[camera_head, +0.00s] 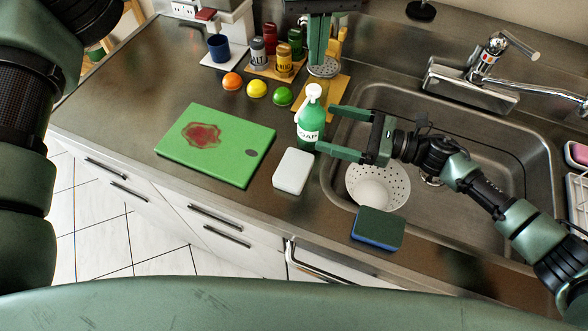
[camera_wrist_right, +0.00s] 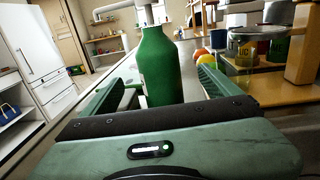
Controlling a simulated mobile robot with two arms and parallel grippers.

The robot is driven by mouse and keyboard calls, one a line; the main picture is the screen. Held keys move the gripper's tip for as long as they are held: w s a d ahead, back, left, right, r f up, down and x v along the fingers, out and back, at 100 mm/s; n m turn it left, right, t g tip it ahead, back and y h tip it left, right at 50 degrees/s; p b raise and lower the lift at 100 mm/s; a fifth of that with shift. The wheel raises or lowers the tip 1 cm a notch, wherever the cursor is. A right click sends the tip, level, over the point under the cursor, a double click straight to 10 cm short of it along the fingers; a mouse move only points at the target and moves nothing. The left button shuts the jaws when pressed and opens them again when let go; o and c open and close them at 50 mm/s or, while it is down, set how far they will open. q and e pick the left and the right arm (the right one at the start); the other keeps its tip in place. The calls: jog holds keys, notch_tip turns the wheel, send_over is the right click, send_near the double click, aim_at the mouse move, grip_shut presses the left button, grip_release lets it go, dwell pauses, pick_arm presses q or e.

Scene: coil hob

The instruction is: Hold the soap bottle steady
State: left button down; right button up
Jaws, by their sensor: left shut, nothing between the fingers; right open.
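The green soap bottle (camera_head: 310,125) stands upright on the counter at the left edge of the sink, with a white pump top and a white label. My right gripper (camera_head: 330,129) is open and reaches from the right, its two fingertips close beside the bottle. In the right wrist view the green bottle (camera_wrist_right: 161,68) stands ahead between the two spread fingers; no grip on it shows. My left gripper (camera_head: 318,58) is shut and empty, pointing down behind the bottle, above a glass jar (camera_head: 325,70).
A green cutting board (camera_head: 230,159) with a red stain and a white block (camera_head: 293,171) lie left of the bottle. The sink (camera_head: 470,205) holds a white colander (camera_head: 395,178). A sponge (camera_head: 377,229) lies at the sink's front edge. Fruits (camera_head: 257,89) and spice jars (camera_head: 284,61) stand behind.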

jog(key=shift+o, duration=1)
jog(key=v, duration=1.2)
jog(key=shift+r, duration=0.15)
